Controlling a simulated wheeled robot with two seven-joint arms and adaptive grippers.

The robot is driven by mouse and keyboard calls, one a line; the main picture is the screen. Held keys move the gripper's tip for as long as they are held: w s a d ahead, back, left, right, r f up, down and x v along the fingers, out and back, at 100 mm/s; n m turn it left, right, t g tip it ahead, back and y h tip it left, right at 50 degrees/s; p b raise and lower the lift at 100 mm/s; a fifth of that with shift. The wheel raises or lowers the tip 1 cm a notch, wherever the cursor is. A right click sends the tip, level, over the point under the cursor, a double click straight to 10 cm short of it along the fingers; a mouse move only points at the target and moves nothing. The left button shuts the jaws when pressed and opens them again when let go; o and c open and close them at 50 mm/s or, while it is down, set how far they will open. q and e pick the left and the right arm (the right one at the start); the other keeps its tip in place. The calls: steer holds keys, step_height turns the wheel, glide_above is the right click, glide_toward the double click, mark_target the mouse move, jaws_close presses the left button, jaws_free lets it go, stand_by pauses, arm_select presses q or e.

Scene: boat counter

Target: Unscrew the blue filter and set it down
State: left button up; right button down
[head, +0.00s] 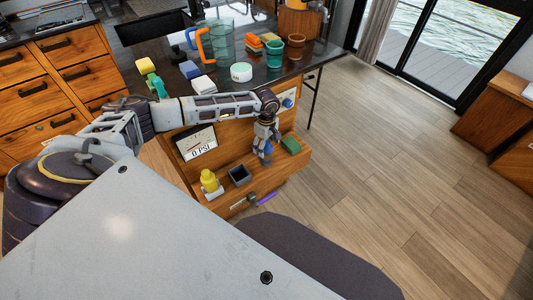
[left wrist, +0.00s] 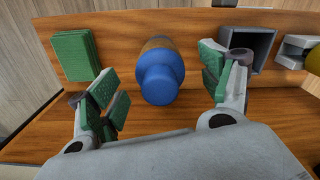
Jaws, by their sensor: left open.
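The blue filter (left wrist: 160,77) stands in the middle of the left wrist view, with a dark, brownish part behind it. My left gripper (left wrist: 164,95) is open, with one green-padded finger on each side of the filter; gaps show between the pads and the filter. In the head view my left gripper (head: 264,150) hangs pointing down over the wooden shelf in front of the panel. A little blue of the filter (head: 268,149) shows there beside the fingers, mostly hidden by them. My right gripper does not show in either view.
A green pad block (head: 291,145), a dark square box (head: 239,175) and a yellow bottle (head: 210,182) sit on the shelf. A gauge display (head: 197,145) reads 0 PSI. Cups, sponges and a white jar (head: 241,72) stand on the dark counter behind. Open floor lies right.

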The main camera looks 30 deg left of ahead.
arm_select(q)
steer(key=shift+m, duration=4.5)
steer(key=c, duration=1)
steer(key=shift+c, duration=0.2)
